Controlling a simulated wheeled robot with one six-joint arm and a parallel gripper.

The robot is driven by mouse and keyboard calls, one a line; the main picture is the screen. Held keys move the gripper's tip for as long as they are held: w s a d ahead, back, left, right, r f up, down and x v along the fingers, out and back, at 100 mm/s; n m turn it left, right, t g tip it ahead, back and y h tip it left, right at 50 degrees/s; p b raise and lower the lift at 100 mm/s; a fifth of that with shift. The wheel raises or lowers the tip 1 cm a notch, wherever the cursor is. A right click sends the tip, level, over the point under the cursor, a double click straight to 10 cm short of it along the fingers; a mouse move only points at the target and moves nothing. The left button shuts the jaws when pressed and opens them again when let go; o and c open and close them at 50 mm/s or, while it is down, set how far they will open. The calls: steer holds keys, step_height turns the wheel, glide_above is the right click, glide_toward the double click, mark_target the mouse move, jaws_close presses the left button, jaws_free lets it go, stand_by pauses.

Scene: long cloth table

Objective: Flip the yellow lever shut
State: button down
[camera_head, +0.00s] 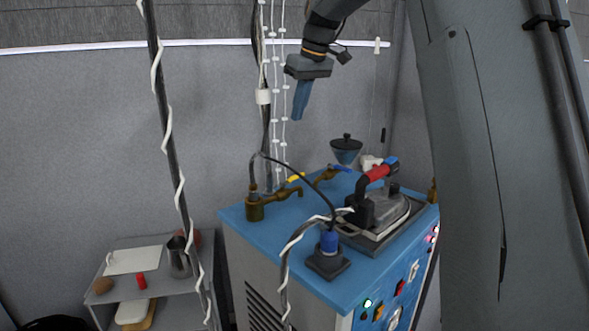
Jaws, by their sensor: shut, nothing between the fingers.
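The yellow lever (296,177) is a small bar on top of a brass tap (270,196) at the back left of a blue-topped machine. It points towards the back right of the tap, and a thin black hose partly crosses in front of it. Its exact angle to the tap is hard to tell at this size. My gripper (298,115) hangs in the air above the machine, with its blue fingers pointing down. The fingers are shut and empty. They appear well above the lever and do not touch it.
A second brass tap with a blue lever (341,168) stands to the right. A grey cart (166,290) with a metal jug stands left.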

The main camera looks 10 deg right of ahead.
steer(key=b, duration=0.4)
glide_above(293, 179)
steer(key=w+d, duration=0.2)
steer(key=w, duration=0.1)
step_height(293, 179, down, 5)
steer(key=shift+s+a+r, duration=0.15)
steer(key=shift+f+p, duration=2.3)
steer(key=shift+f, duration=3.5)
